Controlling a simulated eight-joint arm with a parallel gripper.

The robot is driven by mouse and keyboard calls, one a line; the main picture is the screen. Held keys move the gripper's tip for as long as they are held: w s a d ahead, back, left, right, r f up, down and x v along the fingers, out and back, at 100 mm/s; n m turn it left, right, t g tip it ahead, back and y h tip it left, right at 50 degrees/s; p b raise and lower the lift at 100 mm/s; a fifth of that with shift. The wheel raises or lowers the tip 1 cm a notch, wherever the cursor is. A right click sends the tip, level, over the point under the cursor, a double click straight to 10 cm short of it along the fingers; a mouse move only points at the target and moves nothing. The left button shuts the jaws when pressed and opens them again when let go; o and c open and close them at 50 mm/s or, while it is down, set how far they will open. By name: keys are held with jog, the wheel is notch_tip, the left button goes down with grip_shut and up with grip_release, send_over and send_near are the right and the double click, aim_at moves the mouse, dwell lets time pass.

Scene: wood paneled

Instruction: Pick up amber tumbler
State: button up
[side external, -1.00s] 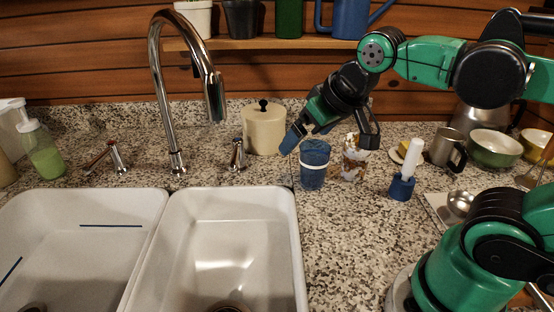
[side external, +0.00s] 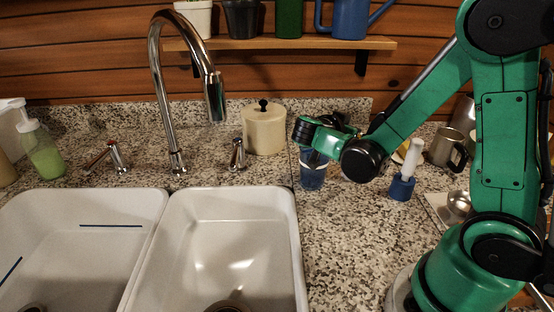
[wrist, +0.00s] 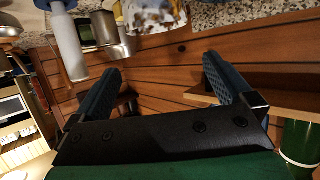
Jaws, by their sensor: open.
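The amber tumbler, mottled amber and white, shows at the top edge of the wrist view (wrist: 155,14), partly cut off and upside down. In the side external view my arm hides nearly all of it. My gripper (side external: 312,130) is above the counter, over or near the blue cup (side external: 312,177); the exact depth is hard to tell. In the wrist view my gripper (wrist: 163,78) has its two blue fingers wide apart with nothing between them. The tumbler lies beyond the fingers, not between them.
A blue-based white brush (side external: 402,184) and a metal mug (side external: 446,148) stand to the right. A cream lidded canister (side external: 264,130) is at the back left. A wooden shelf (side external: 283,44) runs above. A white double sink (side external: 295,230) fills the left front.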

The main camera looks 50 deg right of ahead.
jog(key=shift+w+d+f, duration=0.1)
jog(key=shift+d+f, duration=2.35)
jog(key=shift+d, duration=0.15)
jog(key=c, duration=1.2)
notch_tip(320, 180, up, 20)
